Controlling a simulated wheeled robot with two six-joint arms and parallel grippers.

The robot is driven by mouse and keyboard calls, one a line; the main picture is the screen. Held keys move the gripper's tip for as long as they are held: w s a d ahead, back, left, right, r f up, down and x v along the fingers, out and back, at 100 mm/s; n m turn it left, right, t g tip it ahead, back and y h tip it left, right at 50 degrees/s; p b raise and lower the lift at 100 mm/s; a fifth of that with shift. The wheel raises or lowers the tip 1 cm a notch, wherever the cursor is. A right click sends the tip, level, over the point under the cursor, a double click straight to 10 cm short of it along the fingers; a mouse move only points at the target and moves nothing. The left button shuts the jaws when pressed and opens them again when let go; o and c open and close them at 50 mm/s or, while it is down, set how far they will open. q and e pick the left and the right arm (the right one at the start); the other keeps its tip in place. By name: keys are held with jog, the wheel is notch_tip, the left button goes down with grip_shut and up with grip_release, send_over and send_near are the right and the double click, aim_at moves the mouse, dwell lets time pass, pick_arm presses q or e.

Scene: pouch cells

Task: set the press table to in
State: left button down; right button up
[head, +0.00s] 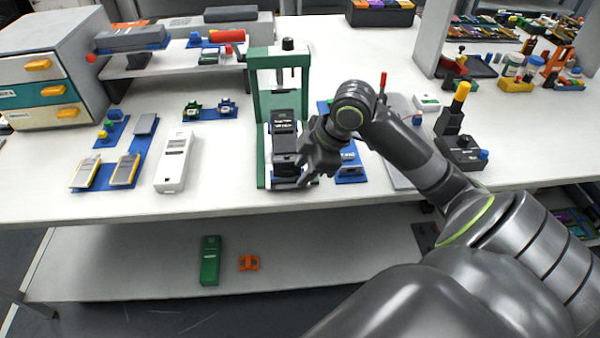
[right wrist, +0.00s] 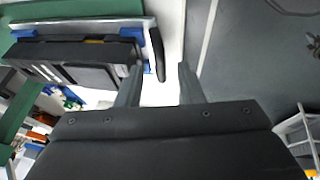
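The press has a green upright frame (head: 262,100) with a black knob on top. Its press table carries a dark block (head: 285,140) and lies low in the frame, its front end toward the bench's front edge. In the right wrist view the press table's pale edge plate (right wrist: 85,24) shows with blue parts and a black handle (right wrist: 157,54) at its end. My right gripper (head: 308,178) is just right of the table's front end. In its wrist view the fingers (right wrist: 159,84) are apart, with the black handle beyond and partly between the tips; contact is unclear. My left gripper is out of view.
A white device (head: 174,162) and a blue tray with cells (head: 146,150) lie left of the press. A blue piece (head: 350,168) and a black stand with a yellow top (head: 458,150) are to the right. The bench's front edge is close; a lower shelf (head: 330,262) lies beneath.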

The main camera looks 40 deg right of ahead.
jog(key=shift+x, duration=1.3)
grip_shut()
